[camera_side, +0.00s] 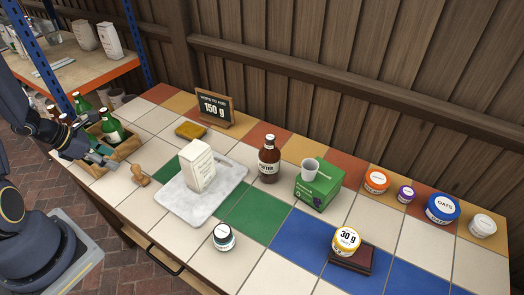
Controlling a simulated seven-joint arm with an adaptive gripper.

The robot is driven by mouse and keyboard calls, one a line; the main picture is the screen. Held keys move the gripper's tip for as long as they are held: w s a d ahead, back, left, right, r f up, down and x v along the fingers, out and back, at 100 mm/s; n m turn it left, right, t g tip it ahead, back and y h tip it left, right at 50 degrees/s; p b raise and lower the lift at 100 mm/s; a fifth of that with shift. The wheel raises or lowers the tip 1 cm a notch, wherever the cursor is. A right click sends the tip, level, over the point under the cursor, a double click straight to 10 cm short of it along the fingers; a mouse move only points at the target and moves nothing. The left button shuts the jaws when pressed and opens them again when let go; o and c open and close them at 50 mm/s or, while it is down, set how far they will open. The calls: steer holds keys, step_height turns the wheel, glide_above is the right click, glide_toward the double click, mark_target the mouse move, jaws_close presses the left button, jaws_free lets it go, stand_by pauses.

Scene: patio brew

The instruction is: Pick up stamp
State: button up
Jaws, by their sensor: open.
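The stamp (139,176) is a small tan wooden piece with a knobbed handle. It lies on the tiled counter near its left front edge, just left of the grey marble board (172,198). My gripper (108,158) is open, to the left of the stamp and a little farther back, in front of the wooden crate. It looks apart from the stamp, and nothing shows between its fingers. Their exact height above the counter is hard to tell.
A wooden crate (128,145) with green bottles stands behind my gripper. A white carton (198,166) stands on the board. The counter's front edge is close to the stamp.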

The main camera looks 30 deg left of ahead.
mark_target(136, 169)
steer(key=x, duration=1)
steer(key=shift+f, duration=0.2)
steer(key=shift+a, duration=0.1)
steer(key=shift+c, duration=0.2)
jaws_close()
